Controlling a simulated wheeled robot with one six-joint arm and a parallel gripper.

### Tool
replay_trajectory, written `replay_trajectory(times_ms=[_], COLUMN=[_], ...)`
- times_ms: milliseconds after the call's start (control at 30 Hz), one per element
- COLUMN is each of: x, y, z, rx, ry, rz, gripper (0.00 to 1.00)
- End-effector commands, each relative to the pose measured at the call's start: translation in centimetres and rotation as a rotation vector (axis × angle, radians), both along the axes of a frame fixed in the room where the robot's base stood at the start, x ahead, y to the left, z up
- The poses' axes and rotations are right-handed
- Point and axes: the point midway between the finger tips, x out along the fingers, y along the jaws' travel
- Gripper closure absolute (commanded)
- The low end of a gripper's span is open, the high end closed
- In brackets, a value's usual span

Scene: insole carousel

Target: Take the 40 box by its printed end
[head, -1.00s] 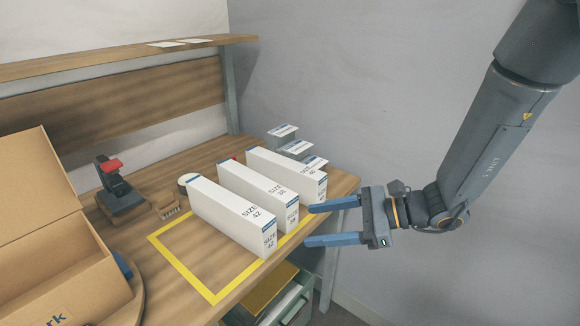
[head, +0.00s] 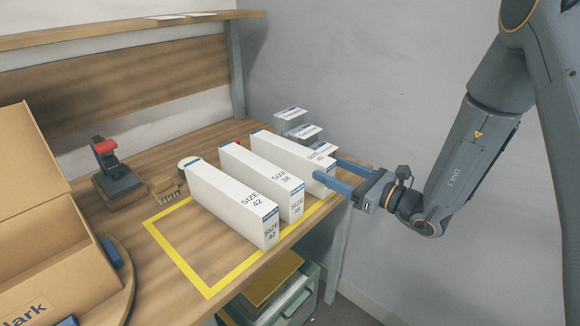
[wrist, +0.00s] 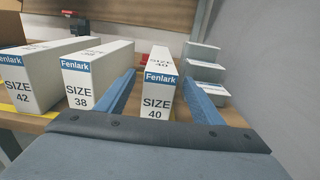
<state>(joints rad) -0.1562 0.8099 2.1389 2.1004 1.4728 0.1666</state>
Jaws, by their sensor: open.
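The size 40 box (head: 289,159) is a long white carton with a blue label band, the rightmost of three in a row on the bench. In the wrist view its printed end (wrist: 157,98) faces me and reads "SIZE 40". My gripper (head: 335,173) is open at this end, with its blue fingers pointing along the box. In the wrist view one finger (wrist: 122,95) is to the left of the box end and the other (wrist: 192,100) to the right. Part of the printed end is hidden behind a finger in the head view.
The size 38 box (head: 262,183) stands close on the left, the size 42 box (head: 235,205) beyond it. Several grey stepped blocks (head: 303,132) stand behind on the right. A yellow outline (head: 180,258) marks the bench. An open carton (head: 50,270) is at left.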

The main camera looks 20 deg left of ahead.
Motion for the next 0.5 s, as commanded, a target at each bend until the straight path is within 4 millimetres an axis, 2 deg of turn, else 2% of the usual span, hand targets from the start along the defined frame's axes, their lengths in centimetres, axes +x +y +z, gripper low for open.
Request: replay_trajectory(times_ms=[367,500], x=[1.1,1.8], y=[3.3,5.2], z=[-0.1,-0.1], rx=[0.0,-0.001], ry=[-0.001,0.001], rz=[0.005,0.006], gripper=[0.39,0.39])
